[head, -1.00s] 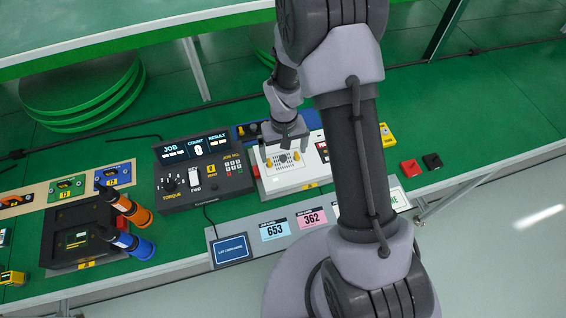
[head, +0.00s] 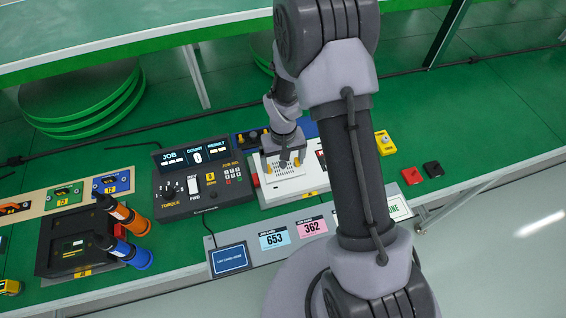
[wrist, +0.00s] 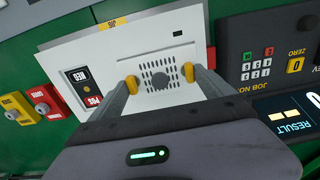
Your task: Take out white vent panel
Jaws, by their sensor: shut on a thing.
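In the head view the vent panel (head: 288,170) is partly covered by my gripper (head: 284,162).
A black control console (head: 205,185) stands close to the left of the white box. Red (wrist: 41,98) and yellow (wrist: 17,108) button boxes lie beside it, with a black one (head: 433,168) farther right. Cards lie along the front edge.

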